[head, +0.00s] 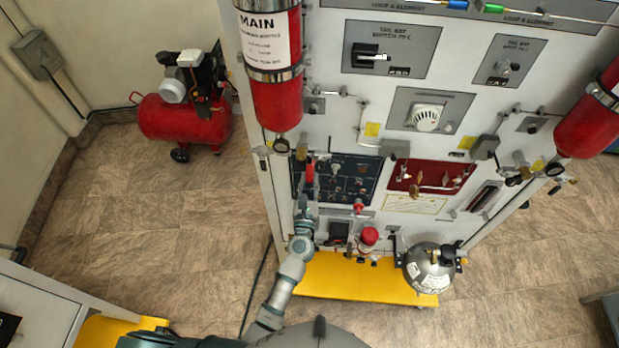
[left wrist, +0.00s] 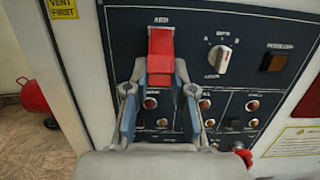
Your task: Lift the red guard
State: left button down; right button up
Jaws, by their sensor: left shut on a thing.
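The red guard (left wrist: 161,55) is on the dark blue panel (left wrist: 190,25), near its upper left, in the left wrist view. It also shows as a small red piece in the head view (head: 310,172). My left gripper (left wrist: 160,82) is shut on the red guard, with a finger at each side of its lower part. In the head view my left gripper (head: 305,203) is in front of the blue panel (head: 350,178). The switch under the guard is hidden. My right gripper is not in view.
A rotary knob (left wrist: 220,58) and a square brown button (left wrist: 273,63) are right of the guard. Small round switches sit below. In the head view, a red MAIN cylinder (head: 276,100) hangs above left of the gripper, and a yellow base (head: 350,278) lies below.

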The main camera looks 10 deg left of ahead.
pick_arm(q)
jog(key=shift+r, duration=0.25)
jog(key=c, duration=1)
grip_release()
jog(key=shift+w+d+f, duration=0.1)
jog(key=shift+f, duration=0.05)
jog(key=s+f, duration=0.2)
jog(key=s, duration=0.9)
jog(key=shift+s, duration=0.4)
